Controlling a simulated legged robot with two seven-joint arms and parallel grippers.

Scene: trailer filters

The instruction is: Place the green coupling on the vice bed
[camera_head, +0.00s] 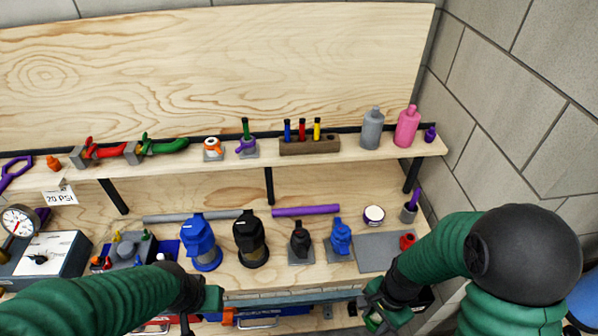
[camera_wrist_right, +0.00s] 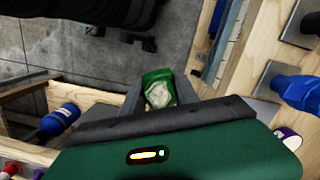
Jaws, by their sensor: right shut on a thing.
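My right gripper (camera_head: 372,312) is low at the right, in front of the workbench edge. In the right wrist view it is shut on a green piece with a pale inside (camera_wrist_right: 160,88), which looks like the green coupling. In the head view a small green part of it (camera_head: 373,322) shows at the jaws. My left gripper (camera_head: 198,303) is low at the left of centre, in front of the bench; its fingers are not clear. I cannot tell for certain which part is the vice bed; a flat grey plate (camera_head: 385,252) lies on the bench at the right.
A red piece (camera_head: 407,241) sits on the grey plate. Blue (camera_head: 201,245) and black (camera_head: 250,240) filters and smaller units stand along the bench. The upper shelf (camera_head: 350,152) holds bottles and red and green fittings. A block wall (camera_head: 510,100) bounds the right.

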